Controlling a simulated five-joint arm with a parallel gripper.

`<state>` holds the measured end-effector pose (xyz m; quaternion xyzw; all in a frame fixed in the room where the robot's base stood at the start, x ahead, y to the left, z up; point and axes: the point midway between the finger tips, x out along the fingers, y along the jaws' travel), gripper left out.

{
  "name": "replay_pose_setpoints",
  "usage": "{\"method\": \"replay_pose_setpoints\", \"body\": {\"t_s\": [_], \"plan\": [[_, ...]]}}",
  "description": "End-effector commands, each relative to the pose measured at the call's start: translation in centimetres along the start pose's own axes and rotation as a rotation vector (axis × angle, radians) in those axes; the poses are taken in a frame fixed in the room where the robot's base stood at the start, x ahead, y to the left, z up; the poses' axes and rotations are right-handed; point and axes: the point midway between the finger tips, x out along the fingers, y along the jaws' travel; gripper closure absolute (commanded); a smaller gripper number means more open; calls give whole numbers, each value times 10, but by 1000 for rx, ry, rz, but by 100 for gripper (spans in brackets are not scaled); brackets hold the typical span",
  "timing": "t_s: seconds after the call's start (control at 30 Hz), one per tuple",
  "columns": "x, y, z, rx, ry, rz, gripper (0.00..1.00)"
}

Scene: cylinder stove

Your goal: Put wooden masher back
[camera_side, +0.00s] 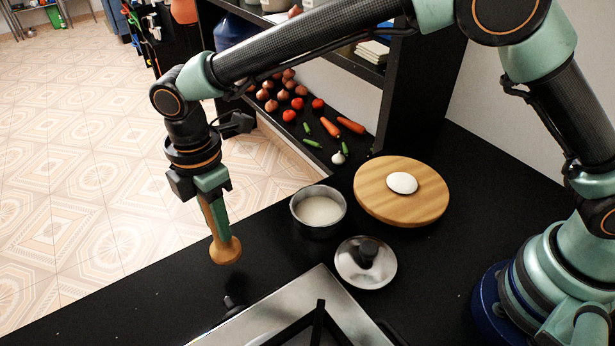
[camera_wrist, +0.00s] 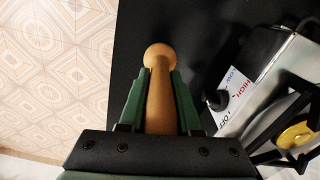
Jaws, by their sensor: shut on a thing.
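The wooden masher (camera_side: 225,250) hangs upright from my gripper (camera_side: 213,190), its wide rounded end pointing down near the counter's left edge. In the side view I cannot tell whether that end touches the black counter. The wrist view also shows the masher (camera_wrist: 160,95) between the two green fingers of my gripper (camera_wrist: 160,85), which are shut on its handle. The upper part of the handle is hidden by the gripper.
A pot with white contents (camera_side: 319,209), a metal lid (camera_side: 365,262) and a round wooden board (camera_side: 420,205) with a white object stand to the right. The stove (camera_side: 325,285) is at the front. A vegetable shelf (camera_side: 320,150) is behind. Bare counter (camera_side: 160,300) lies left of the stove.

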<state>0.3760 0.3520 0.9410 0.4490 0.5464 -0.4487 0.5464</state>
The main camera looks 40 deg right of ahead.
Motion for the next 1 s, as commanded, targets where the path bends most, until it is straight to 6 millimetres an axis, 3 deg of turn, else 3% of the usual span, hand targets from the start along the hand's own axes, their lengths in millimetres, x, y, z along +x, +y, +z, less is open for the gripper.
{"method": "replay_pose_setpoints", "body": {"t_s": [0.17, 0.43, 0.83, 0.87, 0.9, 0.93, 1.0], "plan": [[10, 0, 0, 0, 0, 1, 100], [45, 0, 0, 0, -1, -2, 100], [51, 0, 0, 0, 0, 1, 100], [52, 0, 0, 0, 0, 0, 64], [51, 0, 0, 0, 0, 0, 49], [51, 0, 0, 0, 0, 0, 38], [51, 0, 0, 0, 0, 0, 38]]}}
